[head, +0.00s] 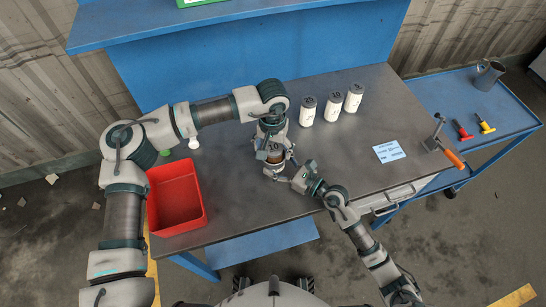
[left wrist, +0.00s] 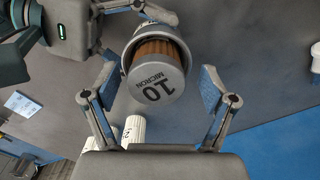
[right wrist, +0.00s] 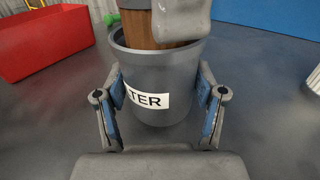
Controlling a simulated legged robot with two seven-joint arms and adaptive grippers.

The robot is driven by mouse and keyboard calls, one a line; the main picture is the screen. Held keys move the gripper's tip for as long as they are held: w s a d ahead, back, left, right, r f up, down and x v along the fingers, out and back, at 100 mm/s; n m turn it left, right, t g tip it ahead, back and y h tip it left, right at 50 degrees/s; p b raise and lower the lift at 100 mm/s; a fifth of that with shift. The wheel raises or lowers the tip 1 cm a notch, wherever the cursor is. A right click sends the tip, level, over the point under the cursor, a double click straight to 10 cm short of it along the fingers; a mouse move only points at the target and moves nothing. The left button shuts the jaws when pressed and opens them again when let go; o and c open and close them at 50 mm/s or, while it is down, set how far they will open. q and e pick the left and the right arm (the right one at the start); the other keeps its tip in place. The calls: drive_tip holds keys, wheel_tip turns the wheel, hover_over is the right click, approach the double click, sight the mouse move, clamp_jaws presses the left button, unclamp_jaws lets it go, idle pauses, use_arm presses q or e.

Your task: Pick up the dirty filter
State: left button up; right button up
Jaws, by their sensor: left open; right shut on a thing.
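The dirty filter has brown pleats and a grey cap marked "10 MICRON" in the left wrist view (left wrist: 157,78). It stands inside a grey housing cup (right wrist: 160,62) with a white label ending in "TER". Its brown side also shows in the right wrist view (right wrist: 146,30). My left gripper (left wrist: 156,92) is open, with one finger on each side of the filter's cap and gaps to both. My right gripper (right wrist: 160,92) is shut on the housing cup from the side. In the head view, my left gripper partly hides the filter and cup.
A red bin (head: 175,198) stands at the table's left. Three white filters (head: 333,107) stand behind and right of the cup. A paper card (head: 389,151) and an orange-handled tool (head: 446,148) lie to the right. The table's right middle is clear.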

use_arm(q)
clamp_jaws()
use_arm(e)
drive_tip(key=o, duration=1.5)
drive_tip(key=shift+c, duration=0.2)
use_arm(q)
wheel_tip(320, 180, up, 18)
use_arm(e)
drive_tip(key=v, duration=0.7)
drive_tip(key=shift+s+d+f, duration=0.1)
drive_tip(key=shift+d+f, duration=0.05)
drive_tip(key=shift+f, duration=0.05)
